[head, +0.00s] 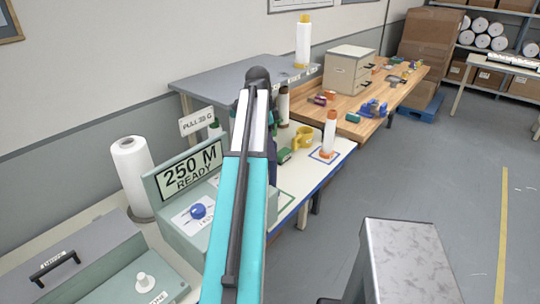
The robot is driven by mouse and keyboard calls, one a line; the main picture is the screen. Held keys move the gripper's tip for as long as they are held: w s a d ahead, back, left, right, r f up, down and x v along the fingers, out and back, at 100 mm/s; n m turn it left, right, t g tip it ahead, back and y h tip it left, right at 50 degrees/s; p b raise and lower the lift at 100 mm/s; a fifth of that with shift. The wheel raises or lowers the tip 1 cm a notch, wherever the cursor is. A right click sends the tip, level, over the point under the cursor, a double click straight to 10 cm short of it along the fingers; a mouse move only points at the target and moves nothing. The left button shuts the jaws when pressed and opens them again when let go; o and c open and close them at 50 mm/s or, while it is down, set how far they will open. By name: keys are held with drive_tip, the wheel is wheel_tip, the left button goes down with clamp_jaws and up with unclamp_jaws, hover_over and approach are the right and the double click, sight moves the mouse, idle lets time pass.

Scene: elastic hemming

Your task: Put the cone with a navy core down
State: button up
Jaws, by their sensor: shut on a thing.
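My teal and white arm runs up the middle of the head view to a dark joint. My gripper is hidden behind the arm, so its hold does not show. A dark navy shape (271,148) peeks out at the arm's right edge; I cannot tell whether it is part of my arm or the navy-core cone. No cone with a clearly navy core is visible. A white cone with an orange core (330,133) stands upright on a blue-outlined square. A pale spool with brown ends (283,104) stands behind the arm.
A white cone with a yellow core (303,44) stands on the grey shelf (215,82). A yellow mug (303,138) and a green block (284,156) sit near the orange-core cone. A green machine (188,176) reads 250 M READY. A drawer box (349,70) stands on the wooden bench.

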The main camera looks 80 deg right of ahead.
drive_tip(key=shift+f+p, duration=0.45)
drive_tip(key=shift+f, duration=1.55)
drive_tip(key=o, duration=1.2)
drive_tip(key=shift+c, duration=0.2)
drive_tip(key=shift+r, duration=0.2)
drive_tip(key=shift+w+a+r+b, duration=0.1)
drive_tip(key=shift+w+r+b, duration=0.35)
drive_tip(key=shift+r, duration=1.5)
drive_tip(key=shift+w+a+r+b, duration=0.15)
drive_tip(key=shift+r+b, duration=0.5)
drive_tip(key=shift+r, duration=1.35)
drive_tip(key=shift+w+a+r+b, duration=0.1)
drive_tip(key=shift+w+r+b, duration=0.35)
drive_tip(key=shift+r, duration=1.5)
drive_tip(key=shift+s+d, duration=0.1)
drive_tip(key=shift+s, duration=0.15)
